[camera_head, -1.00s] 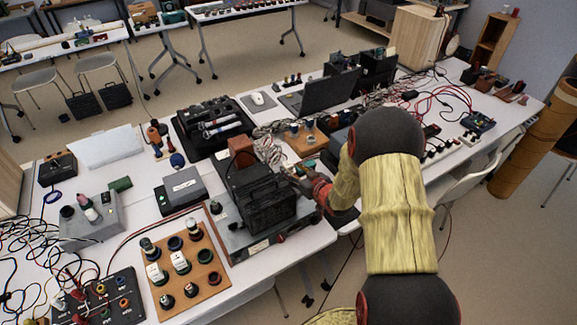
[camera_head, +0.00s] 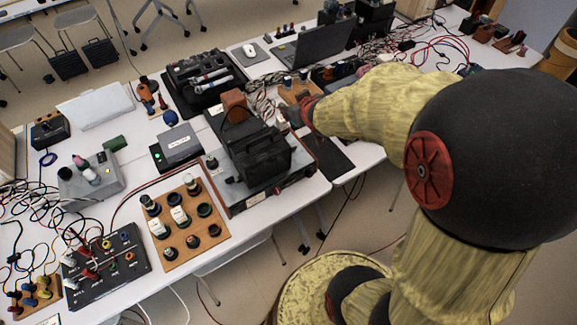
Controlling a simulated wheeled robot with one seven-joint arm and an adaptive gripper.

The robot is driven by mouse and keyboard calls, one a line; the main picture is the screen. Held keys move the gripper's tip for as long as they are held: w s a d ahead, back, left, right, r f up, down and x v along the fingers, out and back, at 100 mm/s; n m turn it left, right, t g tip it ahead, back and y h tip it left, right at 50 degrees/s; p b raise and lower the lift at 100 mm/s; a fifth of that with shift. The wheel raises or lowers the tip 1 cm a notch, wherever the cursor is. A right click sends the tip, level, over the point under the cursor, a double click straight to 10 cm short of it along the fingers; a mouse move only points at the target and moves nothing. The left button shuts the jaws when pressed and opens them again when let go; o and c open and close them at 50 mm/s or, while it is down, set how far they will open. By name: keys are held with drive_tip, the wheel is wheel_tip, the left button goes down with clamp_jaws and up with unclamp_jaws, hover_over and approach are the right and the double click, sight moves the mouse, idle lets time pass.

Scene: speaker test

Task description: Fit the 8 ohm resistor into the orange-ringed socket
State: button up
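A wooden board (camera_head: 168,254) with several round sockets and cylindrical plug-in parts lies on the near table. Some parts carry white labels, too small to read. A smaller wooden board with blue-topped parts (camera_head: 297,88) lies farther back, beside my gripper. My gripper (camera_head: 288,116) is at the end of my yellow-sleeved arm, by the right side of the black device. It is small and partly hidden, so its fingers and anything between them cannot be made out.
A black device with a handle (camera_head: 260,155) stands on a grey unit between my gripper and the larger board. A grey box (camera_head: 178,148), a black panel with knobs (camera_head: 105,258) and tangled cables crowd the left. A laptop (camera_head: 318,42) stands at the back.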

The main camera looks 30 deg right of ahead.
drive_tip(key=s+a+r+g+y, duration=0.1)
drive_tip(key=s+a+r+g, duration=0.1)
drive_tip(key=s+a+r, duration=0.3)
drive_tip(key=s+a+r+g+y, duration=0.1)
drive_tip(key=s+a+r, duration=0.4)
drive_tip(key=s+a, duration=0.7)
drive_tip(key=s+g, duration=0.1)
drive_tip(key=s, duration=0.7)
drive_tip(key=shift+g+y, duration=0.3)
drive_tip(key=shift+y, duration=0.1)
drive_tip(key=shift+s, duration=0.1)
